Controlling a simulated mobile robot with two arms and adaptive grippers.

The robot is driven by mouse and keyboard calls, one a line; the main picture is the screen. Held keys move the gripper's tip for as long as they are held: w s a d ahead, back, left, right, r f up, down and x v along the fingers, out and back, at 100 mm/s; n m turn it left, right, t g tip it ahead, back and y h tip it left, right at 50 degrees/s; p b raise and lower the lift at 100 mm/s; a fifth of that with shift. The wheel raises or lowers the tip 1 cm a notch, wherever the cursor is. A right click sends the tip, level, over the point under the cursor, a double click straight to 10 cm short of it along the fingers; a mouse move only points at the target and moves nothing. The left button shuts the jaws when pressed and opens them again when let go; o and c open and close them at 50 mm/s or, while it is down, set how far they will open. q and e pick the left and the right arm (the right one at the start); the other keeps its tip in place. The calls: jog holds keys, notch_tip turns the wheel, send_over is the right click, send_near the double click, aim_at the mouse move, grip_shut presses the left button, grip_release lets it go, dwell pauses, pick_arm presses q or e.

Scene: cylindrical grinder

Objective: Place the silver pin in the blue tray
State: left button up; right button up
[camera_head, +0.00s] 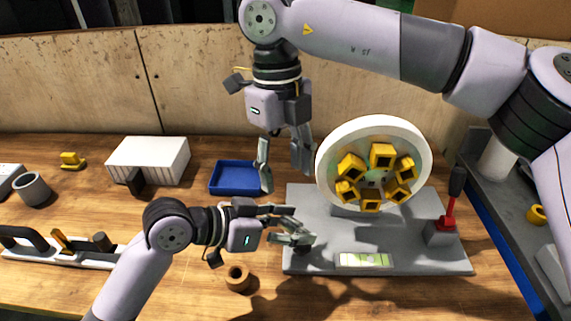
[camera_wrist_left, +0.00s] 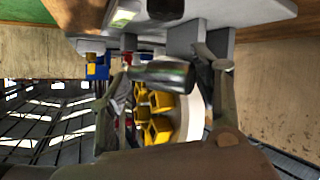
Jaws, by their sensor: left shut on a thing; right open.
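The silver pin (camera_wrist_left: 163,74) is a short shiny cylinder between the fingers of my left gripper in the left wrist view. My left gripper (camera_head: 298,236) is shut on it over the left front part of the grey base plate; in the head view the fingers mostly hide the pin. The blue tray (camera_head: 222,189) lies on the table behind and to the left of that gripper, and its visible inside looks empty. My right gripper (camera_head: 284,178) is open and empty, pointing down just right of the tray, with one finger overlapping the tray's right edge in the picture.
A white grinder wheel with several yellow blocks (camera_head: 381,155) stands on the grey base plate (camera_head: 455,262). A red-and-black lever (camera_head: 451,205) stands at its right. A brown ring (camera_head: 238,278) lies near my left gripper. A white ribbed box (camera_head: 150,160) stands left of the tray.

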aim_at(292, 222)
jog(key=f, duration=0.4)
jog(key=d+f, duration=0.1)
jog(key=f, duration=0.3)
jog(key=s+f, duration=0.1)
jog(key=f, duration=0.3)
jog(key=shift+d, duration=0.15)
jog(key=c, duration=1.2)
pick_arm(q)
jog(key=o, duration=0.7)
pick_arm(e)
grip_shut()
pick_arm(q)
jog(key=o, duration=0.5)
jog(key=shift+o, duration=0.2)
